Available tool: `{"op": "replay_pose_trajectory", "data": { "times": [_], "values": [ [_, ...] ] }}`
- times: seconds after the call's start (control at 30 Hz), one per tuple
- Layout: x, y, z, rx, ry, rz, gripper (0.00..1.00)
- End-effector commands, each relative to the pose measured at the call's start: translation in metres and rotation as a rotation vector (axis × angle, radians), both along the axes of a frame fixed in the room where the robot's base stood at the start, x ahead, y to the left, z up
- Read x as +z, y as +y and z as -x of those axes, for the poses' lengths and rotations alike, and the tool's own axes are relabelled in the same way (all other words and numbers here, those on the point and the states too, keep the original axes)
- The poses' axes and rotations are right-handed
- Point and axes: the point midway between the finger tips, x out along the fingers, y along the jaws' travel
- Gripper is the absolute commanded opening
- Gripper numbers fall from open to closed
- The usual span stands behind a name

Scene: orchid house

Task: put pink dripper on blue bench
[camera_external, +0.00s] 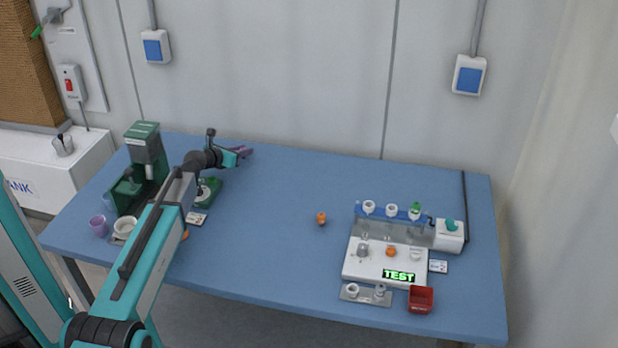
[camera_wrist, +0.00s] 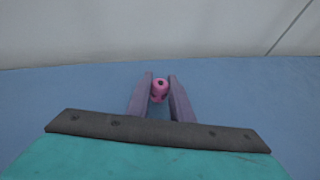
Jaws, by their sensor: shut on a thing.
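My gripper (camera_external: 246,151) is over the back left part of the blue bench (camera_external: 290,185), close to the wall. In the wrist view the two grey-purple fingers of my gripper (camera_wrist: 160,90) are shut on the pink dripper (camera_wrist: 160,86), a small rounded piece with a dark hole in its end. The blue bench surface (camera_wrist: 60,95) lies behind and below it. I cannot tell whether the dripper touches the bench. The dripper is too small to make out in the external view.
A green machine (camera_external: 146,160), a purple cup (camera_external: 98,226) and a white cup (camera_external: 125,227) stand at the left. An orange piece (camera_external: 321,218) lies mid-bench. A white test station (camera_external: 370,262) and red bin (camera_external: 421,299) are at the right. The back middle is clear.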

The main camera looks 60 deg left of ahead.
Motion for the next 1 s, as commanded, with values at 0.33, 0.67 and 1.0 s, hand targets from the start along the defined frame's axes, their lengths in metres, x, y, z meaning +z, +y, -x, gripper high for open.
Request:
{"op": "replay_pose_trajectory", "data": {
  "times": [0.33,0.67,1.0],
  "values": [
    [-0.0028,0.0001,0.0,0.0,0.0,0.0,0.0],
    [-0.0052,0.0001,0.0,0.0,0.0,0.0,0.38],
    [-0.003,0.0001,0.0,0.0,0.0,-0.001,0.38]
  ]
}}
